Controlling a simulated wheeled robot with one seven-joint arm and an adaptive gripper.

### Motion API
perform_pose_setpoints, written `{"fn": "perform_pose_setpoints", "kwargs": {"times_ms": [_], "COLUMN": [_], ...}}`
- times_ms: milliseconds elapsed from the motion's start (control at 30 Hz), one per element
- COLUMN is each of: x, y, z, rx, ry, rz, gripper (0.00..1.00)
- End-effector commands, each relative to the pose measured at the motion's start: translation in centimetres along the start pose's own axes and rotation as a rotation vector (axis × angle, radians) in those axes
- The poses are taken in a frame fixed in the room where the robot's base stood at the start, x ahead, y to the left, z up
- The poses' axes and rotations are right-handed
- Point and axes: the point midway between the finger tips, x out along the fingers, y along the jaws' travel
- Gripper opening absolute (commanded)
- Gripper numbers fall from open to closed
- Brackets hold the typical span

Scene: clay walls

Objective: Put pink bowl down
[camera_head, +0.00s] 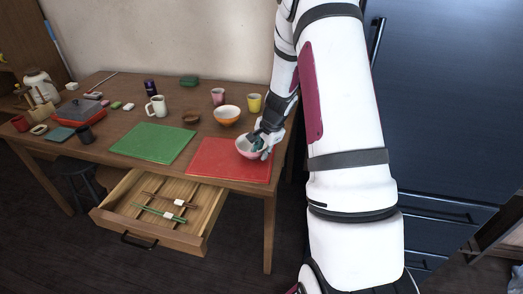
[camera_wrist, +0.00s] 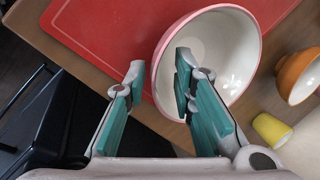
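The pink bowl (camera_head: 247,153) is upright at the right part of the red mat (camera_head: 215,162), and seems to rest on it. In the wrist view the bowl (camera_wrist: 235,50) shows its white inside and pink rim, overlapping the red mat's (camera_wrist: 110,40) edge. My gripper (camera_head: 262,143) is at the bowl's right side in the head view. In the wrist view my gripper (camera_wrist: 158,75) has its fingers apart, one over the inside of the bowl and one outside, with the rim between them. I see gaps beside the rim. The bowl's underside is hidden.
An orange bowl (camera_head: 227,117) and a yellow cup (camera_head: 254,104) stand behind the pink bowl. A green mat (camera_head: 150,143) lies to the left. An open drawer (camera_head: 180,232) with chopsticks juts out below the table's front edge. A dark cabinet (camera_head: 450,100) stands at the right.

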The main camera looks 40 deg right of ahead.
Motion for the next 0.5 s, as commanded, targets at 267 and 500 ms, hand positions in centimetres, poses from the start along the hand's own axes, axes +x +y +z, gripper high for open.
{"fn": "perform_pose_setpoints", "kwargs": {"times_ms": [267, 500], "x": [-0.1, -2.5], "y": [0.0, -0.2], "z": [0.0, -0.1], "rx": [0.000, -0.002], "ry": [0.000, 0.002], "rz": [0.000, -0.002], "gripper": [0.27, 0.27]}}
